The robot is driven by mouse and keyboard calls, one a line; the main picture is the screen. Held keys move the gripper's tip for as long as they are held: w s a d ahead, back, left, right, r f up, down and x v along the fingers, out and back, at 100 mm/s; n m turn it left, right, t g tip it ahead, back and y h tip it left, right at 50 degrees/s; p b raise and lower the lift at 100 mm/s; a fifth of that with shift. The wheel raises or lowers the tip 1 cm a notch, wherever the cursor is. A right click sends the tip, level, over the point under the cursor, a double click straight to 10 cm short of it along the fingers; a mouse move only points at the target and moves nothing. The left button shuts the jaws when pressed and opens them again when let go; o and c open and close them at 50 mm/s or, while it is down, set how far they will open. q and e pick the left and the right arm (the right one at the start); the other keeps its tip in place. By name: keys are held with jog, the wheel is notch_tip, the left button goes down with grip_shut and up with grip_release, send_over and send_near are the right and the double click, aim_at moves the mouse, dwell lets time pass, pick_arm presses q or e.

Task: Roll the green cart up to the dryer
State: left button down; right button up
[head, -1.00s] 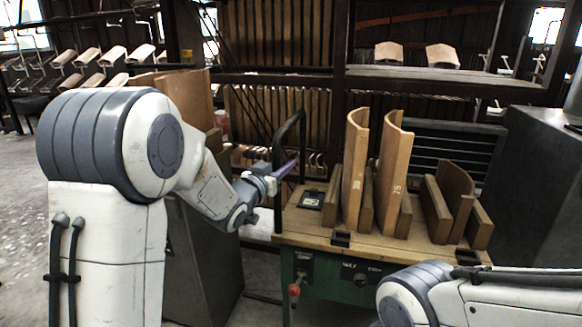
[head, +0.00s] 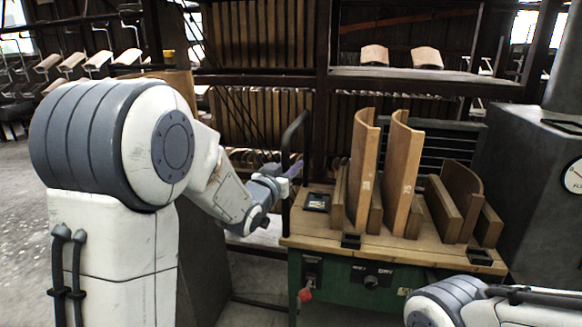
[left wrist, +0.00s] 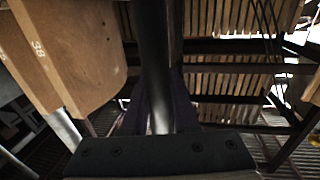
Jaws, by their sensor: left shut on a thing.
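The green cart (head: 340,285) stands ahead with a wooden top. Two tall curved wooden panels (head: 362,170) and several shorter boards stand upright on it. A black bar handle (head: 285,190) rises at its left end. My left gripper (head: 295,171) is shut on this handle; in the left wrist view the bar (left wrist: 157,65) runs down between the fingers. The dark grey cabinet (head: 530,180) with a dial at the right edge may be the dryer; I see no label that settles it. My right arm shows at the lower right, with its gripper out of view.
Dark racks with wooden slats (head: 260,35) and a shelf with two curved pieces (head: 374,55) stand behind the cart. Hanging wooden pieces (head: 97,58) are at the far left. Bare floor (head: 25,220) shows at left. The cabinet is close to the cart's right side.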

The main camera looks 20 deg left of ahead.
pick_arm(q)
jog(key=shift+d+r+h, duration=0.1)
jog(key=shift+d+h, duration=0.2)
jog(key=shift+d, duration=0.15)
jog(key=c, duration=0.7)
grip_release()
jog(key=shift+d, duration=0.15)
jog(key=shift+a, duration=0.3)
jog(key=s, duration=0.3)
jog(key=s+a, duration=0.1)
jog(key=s, duration=0.3)
jog(key=s+b, duration=0.1)
jog(key=s, duration=0.2)
jog(key=shift+s+a, duration=0.15)
